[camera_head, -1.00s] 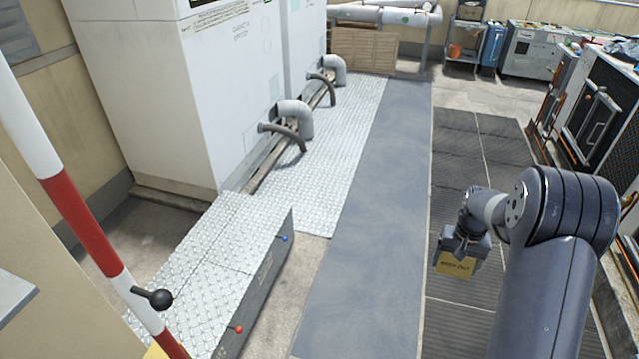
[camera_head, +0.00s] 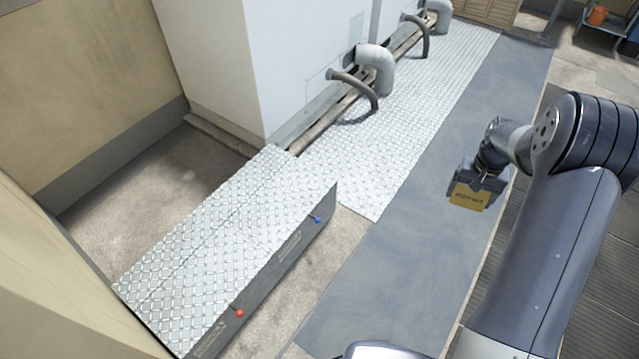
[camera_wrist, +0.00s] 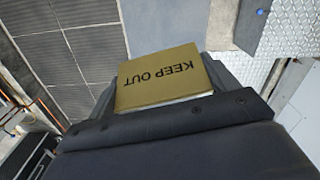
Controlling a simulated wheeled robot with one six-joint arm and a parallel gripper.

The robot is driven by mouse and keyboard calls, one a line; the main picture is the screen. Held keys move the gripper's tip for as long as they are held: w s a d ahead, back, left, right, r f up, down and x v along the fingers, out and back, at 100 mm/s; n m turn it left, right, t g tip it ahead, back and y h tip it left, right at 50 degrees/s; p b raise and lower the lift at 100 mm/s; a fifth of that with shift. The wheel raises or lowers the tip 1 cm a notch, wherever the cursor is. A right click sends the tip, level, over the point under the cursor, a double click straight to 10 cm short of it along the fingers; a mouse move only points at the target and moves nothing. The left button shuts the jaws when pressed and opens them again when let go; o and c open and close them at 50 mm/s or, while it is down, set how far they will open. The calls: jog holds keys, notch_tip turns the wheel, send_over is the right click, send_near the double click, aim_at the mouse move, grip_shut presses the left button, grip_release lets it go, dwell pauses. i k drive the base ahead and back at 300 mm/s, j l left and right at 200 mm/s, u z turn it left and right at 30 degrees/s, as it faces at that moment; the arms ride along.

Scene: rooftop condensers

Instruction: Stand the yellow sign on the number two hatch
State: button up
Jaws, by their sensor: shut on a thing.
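The yellow sign (camera_head: 468,197), lettered "KEEP OUT" in the wrist view (camera_wrist: 165,78), is held in my gripper (camera_head: 481,178). The jaws are shut on it, and it hangs above the grey walkway, right of the low tread-plate box. That box (camera_head: 225,245) has a diamond-plate top with a faint seam across it. Its dark side carries a blue knob (camera_head: 317,219) at the far part and a red knob (camera_head: 239,313) at the near part. Small markings on that side are too small to read, so I cannot tell which hatch is number two.
White condenser cabinets (camera_head: 225,60) with bent grey pipes (camera_head: 376,70) stand behind the box. A grey walkway (camera_head: 400,265) runs along its right, with dark matting (camera_head: 590,260) beyond. A beige wall panel (camera_head: 60,285) fills the near left. The box top is bare.

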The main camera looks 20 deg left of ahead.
aim_at(289, 202)
jog(key=i+l+u, duration=0.2)
jog(key=i, duration=1.25)
jog(key=i+j+u, duration=0.15)
jog(key=i+u, duration=0.55)
jog(key=u, duration=0.2)
jog(key=i+l+u, duration=0.1)
jog(key=i+u, duration=0.35)
jog(key=i+l+u, duration=0.2)
jog(key=u, duration=0.2)
